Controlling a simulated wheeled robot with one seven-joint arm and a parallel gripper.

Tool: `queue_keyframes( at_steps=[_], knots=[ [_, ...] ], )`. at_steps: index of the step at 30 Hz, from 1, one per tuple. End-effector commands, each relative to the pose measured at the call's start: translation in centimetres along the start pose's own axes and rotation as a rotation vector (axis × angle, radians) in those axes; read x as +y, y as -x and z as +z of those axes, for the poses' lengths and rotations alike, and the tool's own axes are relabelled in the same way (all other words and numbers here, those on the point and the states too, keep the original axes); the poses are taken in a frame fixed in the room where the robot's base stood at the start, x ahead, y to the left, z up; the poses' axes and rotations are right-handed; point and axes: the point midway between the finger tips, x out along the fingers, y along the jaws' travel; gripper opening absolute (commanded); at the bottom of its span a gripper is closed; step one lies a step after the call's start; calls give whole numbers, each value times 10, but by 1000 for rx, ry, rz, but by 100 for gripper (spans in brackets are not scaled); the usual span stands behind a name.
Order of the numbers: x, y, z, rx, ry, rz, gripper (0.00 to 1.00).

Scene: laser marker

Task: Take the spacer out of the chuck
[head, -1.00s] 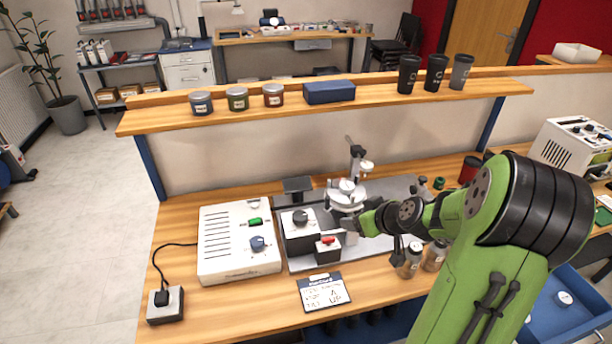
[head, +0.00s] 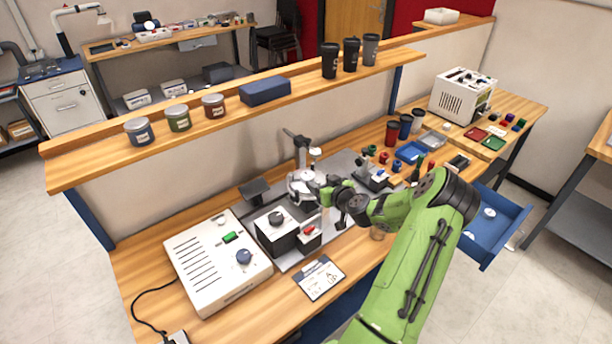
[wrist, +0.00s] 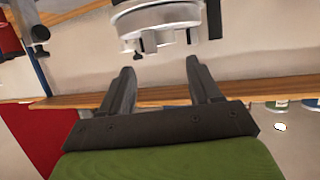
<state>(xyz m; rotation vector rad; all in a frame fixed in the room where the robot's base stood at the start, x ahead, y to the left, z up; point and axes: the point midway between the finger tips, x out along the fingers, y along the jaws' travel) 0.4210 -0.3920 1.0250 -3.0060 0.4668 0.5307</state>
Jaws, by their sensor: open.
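The pale metal chuck (head: 300,189) stands on the grey plate of the marker in the middle of the bench in the head view. In the wrist view the round chuck (wrist: 157,17) shows at the top, with jaw-like blocks on its face. I cannot make out the spacer as a separate part. My gripper (wrist: 163,64) is open and empty, its two dark fingers pointing at the chuck with a gap before it. In the head view my gripper (head: 319,190) is just right of the chuck, partly overlapping its edge.
A black box with a knob (head: 270,230) and a white control box (head: 215,265) stand left of the chuck. A card (head: 319,278) lies in front. Small parts and a blue tray (head: 409,152) are at the right. A blue drawer (head: 503,212) stands open.

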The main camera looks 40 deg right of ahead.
Motion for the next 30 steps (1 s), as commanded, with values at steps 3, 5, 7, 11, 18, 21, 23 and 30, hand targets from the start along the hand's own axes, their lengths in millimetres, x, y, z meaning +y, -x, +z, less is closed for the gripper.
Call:
queue_keyframes(
  at_steps=[3,5,7,11,18,21,23,30],
  knots=[
    [-1,-22,-1,1,-1,-1,63],
    [0,-28,-1,0,-1,0,63],
    [-1,-36,0,0,-2,-2,63],
    [-1,-61,2,0,-5,-2,63],
    [0,-82,3,-2,-1,-1,63],
    [0,-82,4,-2,-1,-1,63],
    [0,-82,4,-2,-1,-1,58],
    [0,-81,4,-2,0,-1,21]
  ],
)
